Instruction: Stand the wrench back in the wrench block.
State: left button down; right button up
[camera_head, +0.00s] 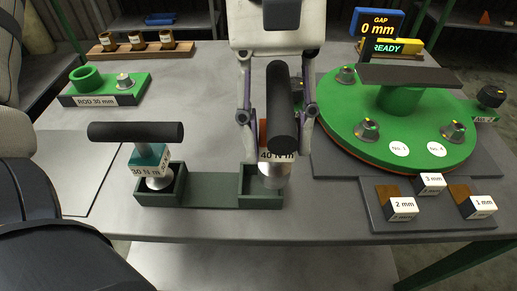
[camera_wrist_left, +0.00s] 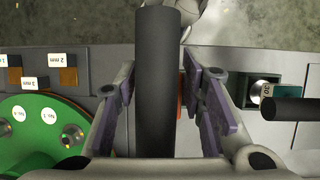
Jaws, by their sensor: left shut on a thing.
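The held wrench (camera_head: 281,115) has a black bar handle, a label reading 40 N m and a silver lower end. My left gripper (camera_head: 277,138) is shut on it from behind, with a finger on each side. Its handle also shows between the fingers in the left wrist view (camera_wrist_left: 155,85). The dark green wrench block (camera_head: 210,191) has a pocket at each end. The 30 N m wrench (camera_head: 150,158) stands in its left pocket. The held wrench's silver end overlaps the right pocket; I cannot tell whether it is inside or above it. My right gripper is not in view.
A green round fixture (camera_head: 400,155) stands at the right, below a GAP 0 mm display (camera_head: 378,23). Several gauge blocks lie on a grey plate (camera_head: 430,222) at the front right. A ROD 30 mm stand (camera_head: 105,93) and a wooden rack (camera_head: 140,50) are at the back left.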

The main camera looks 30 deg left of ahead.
aim_at(261, 165)
pick_arm(q)
jog(key=shift+w+a+f, duration=0.15)
jog(key=shift+a+f, duration=0.75)
jog(key=shift+f, duration=0.2)
jog(key=shift+a+f, duration=0.15)
jog(key=shift+f, duration=0.8)
jog(key=shift+a+f, duration=0.1)
jog(key=shift+f, duration=0.8)
jog(key=shift+f, duration=0.2)
jog(key=c, duration=1.1)
grip_release()
jog(key=shift+o, duration=0.2)
jog(key=shift+r, duration=0.15)
jog(key=v, duration=1.2)
